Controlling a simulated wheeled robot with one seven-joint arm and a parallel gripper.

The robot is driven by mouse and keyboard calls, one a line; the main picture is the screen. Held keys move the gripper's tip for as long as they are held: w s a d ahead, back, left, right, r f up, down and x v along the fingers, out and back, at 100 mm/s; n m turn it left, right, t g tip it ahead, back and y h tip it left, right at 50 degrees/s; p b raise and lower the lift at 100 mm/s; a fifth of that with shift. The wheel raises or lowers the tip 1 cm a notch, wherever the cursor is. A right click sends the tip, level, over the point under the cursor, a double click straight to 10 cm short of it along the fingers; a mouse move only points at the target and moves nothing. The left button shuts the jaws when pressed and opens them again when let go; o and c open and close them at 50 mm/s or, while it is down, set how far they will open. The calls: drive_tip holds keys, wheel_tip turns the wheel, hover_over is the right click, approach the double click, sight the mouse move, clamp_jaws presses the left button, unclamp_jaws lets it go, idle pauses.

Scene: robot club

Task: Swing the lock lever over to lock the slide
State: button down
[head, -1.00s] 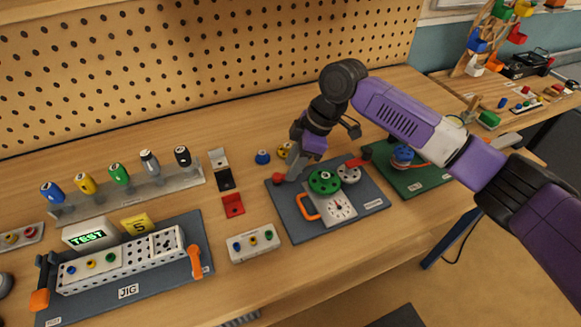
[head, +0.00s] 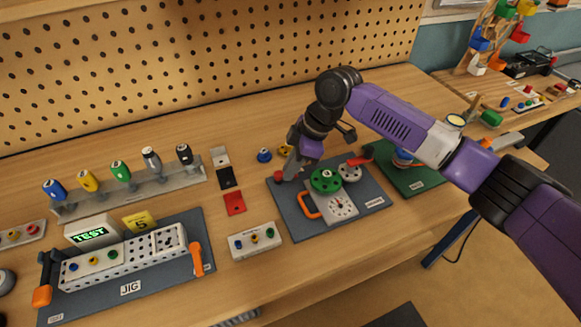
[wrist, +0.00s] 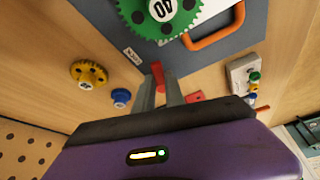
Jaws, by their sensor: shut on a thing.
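A dark blue-grey board (head: 300,226) bears a green gear (head: 325,181), a grey gear and an orange handle (head: 309,205). A small red handle (head: 279,176), seemingly the lock lever's, is at the board's far left corner. In the wrist view the red handle (wrist: 158,73) shows between my fingertips. My gripper (head: 288,174) is shut on it, pointing down beside the green gear. The wrist view shows my gripper (wrist: 160,88) below the green gear (wrist: 165,12). The lever's pivot and the slide cannot be made out clearly.
A yellow gear (wrist: 89,74) and a blue knob (wrist: 121,97) lie close beside my gripper. A red lever (head: 358,161) is at the board's far right. A knob block (head: 254,241) stands front left. The jig (head: 120,258) is further left.

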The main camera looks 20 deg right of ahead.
drive_tip(key=shift+w+f+n+g+b, duration=0.1)
drive_tip(key=shift+w+n+g+b, duration=0.3)
drive_tip(key=shift+n+b, duration=0.55)
drive_tip(key=shift+w+d+n+g, duration=0.15)
drive_tip(key=shift+n+g, duration=0.15)
drive_tip(key=shift+n, duration=0.75)
drive_tip(key=c, duration=1.4)
unclamp_jaws()
drive_tip(key=b+v, duration=0.1)
drive_tip(key=v, duration=0.7)
drive_tip(key=shift+w, duration=0.1)
